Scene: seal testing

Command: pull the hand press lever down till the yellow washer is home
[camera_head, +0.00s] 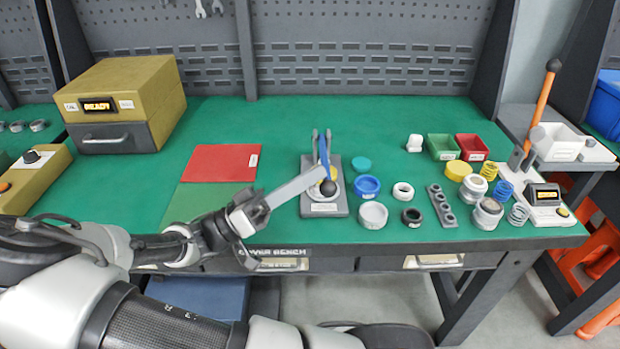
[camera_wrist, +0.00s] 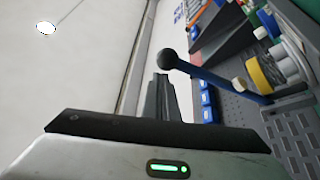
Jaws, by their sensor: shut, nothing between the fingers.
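The hand press stands near the bench's front middle on a grey base plate (camera_head: 338,207). Its blue lever (camera_head: 323,152) ends in a black ball knob (camera_head: 328,187) on the near side. In the wrist view the knob (camera_wrist: 168,59) and blue lever (camera_wrist: 225,82) show clearly. A yellow ring, likely the yellow washer (camera_wrist: 258,74), sits at the press in the wrist view; the head view mostly hides it, so I cannot tell how deep it is seated. My gripper (camera_head: 318,178) is shut and empty, its tips close to the knob. I cannot tell whether they touch.
Right of the press are a blue ring (camera_head: 367,186), white cup (camera_head: 373,214), grey holed block (camera_head: 442,206), springs and caps. Green (camera_head: 443,147) and red (camera_head: 472,148) bins stand behind. A device with an orange lever (camera_head: 540,105) is far right. A red mat (camera_head: 221,163) lies left.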

